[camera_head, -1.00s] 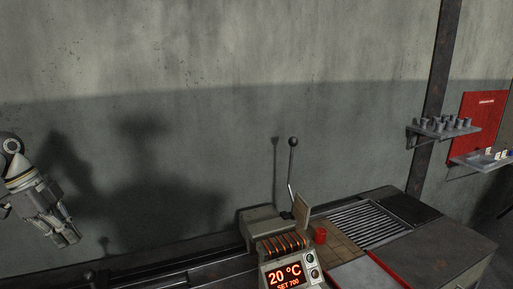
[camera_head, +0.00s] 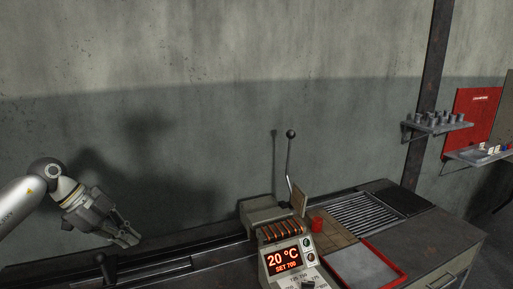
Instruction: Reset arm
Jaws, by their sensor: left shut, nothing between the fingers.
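My left arm comes in from the left edge. Its gripper (camera_head: 130,238) hangs in front of the wall, above the dark bench on the left, angled down to the right. Its fingers are shut and hold nothing. It is well to the left of the heater unit and touches nothing that I can see. My right gripper is not in view.
A heater unit with display (camera_head: 284,260) reading 20 °C stands at the bottom centre, with a ball-topped lever (camera_head: 290,160) behind it. A red cylinder (camera_head: 317,225), a slatted grate (camera_head: 365,214) and a red-rimmed tray (camera_head: 398,270) are right of it. Wall shelves (camera_head: 440,128) hang at the right.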

